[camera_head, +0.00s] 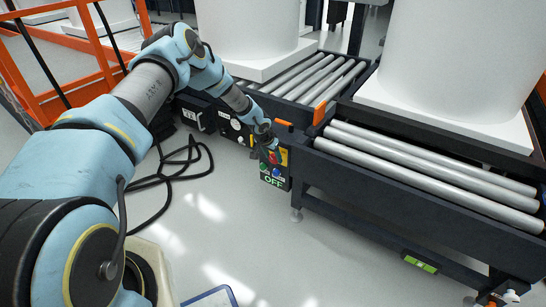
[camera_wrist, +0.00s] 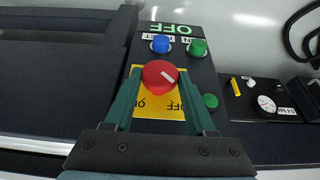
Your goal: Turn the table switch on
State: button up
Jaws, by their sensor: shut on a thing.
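The table switch is a round red knob (camera_wrist: 160,74) with a slanted white mark, on a yellow plate (camera_wrist: 158,108) with ON and OFF lettering, upside down in the wrist view. My gripper (camera_wrist: 158,76) is shut on the knob, one green finger on each side. In the head view my gripper (camera_head: 270,153) is at the control panel (camera_head: 284,172) on the table's near side, and the knob is hidden there. Which label the mark points to I cannot tell for sure.
Blue (camera_wrist: 161,44) and green (camera_wrist: 197,47) buttons sit beside the knob, near a panel reading OFF. A gauge (camera_wrist: 266,103) is to the right. Roller conveyors (camera_head: 430,165) bear large white tanks (camera_head: 455,50). A black cable (camera_head: 172,170) lies on the floor; an orange railing (camera_head: 85,45) stands left.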

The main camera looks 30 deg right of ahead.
grip_shut()
